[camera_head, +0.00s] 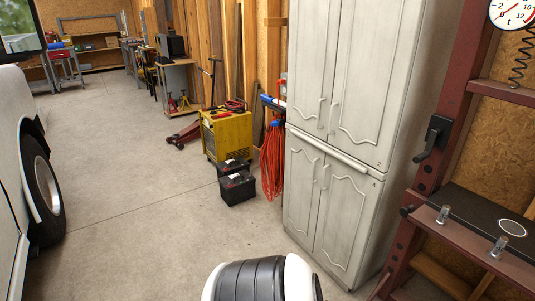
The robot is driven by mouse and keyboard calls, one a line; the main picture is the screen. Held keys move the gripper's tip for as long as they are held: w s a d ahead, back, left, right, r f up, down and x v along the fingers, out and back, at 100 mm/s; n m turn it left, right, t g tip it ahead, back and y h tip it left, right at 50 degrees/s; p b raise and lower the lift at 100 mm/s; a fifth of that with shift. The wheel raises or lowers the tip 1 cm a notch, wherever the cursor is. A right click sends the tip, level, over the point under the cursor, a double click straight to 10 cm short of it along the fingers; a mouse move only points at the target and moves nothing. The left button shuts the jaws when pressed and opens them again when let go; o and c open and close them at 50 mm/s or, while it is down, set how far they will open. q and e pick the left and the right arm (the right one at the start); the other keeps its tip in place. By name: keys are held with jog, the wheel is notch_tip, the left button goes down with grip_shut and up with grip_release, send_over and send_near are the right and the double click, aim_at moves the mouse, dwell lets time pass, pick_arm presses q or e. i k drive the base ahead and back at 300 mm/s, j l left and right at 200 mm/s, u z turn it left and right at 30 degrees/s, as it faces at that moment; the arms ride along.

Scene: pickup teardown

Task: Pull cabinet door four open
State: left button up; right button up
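A tall off-white cabinet (393,110) stands right of the middle, against the wall. It has two upper doors and two lower doors, all of which look shut. A small 4 is marked at the upper right corner of the lower right door (343,220), and a 3 on the upper right door (372,75). The handle (326,177) of the lower right door is at its upper left edge, beside the handle (315,171) of the lower left door (301,190). Neither of my grippers is in view.
A yellow machine (226,137), two black batteries (237,188) and a red hose (272,160) stand left of the cabinet. A dark red steel frame (440,120) is close on its right. A white vehicle (20,150) is at far left. The concrete floor (125,210) between is clear.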

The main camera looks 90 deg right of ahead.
aim_at(350, 198)
jog(key=z, duration=3.45)
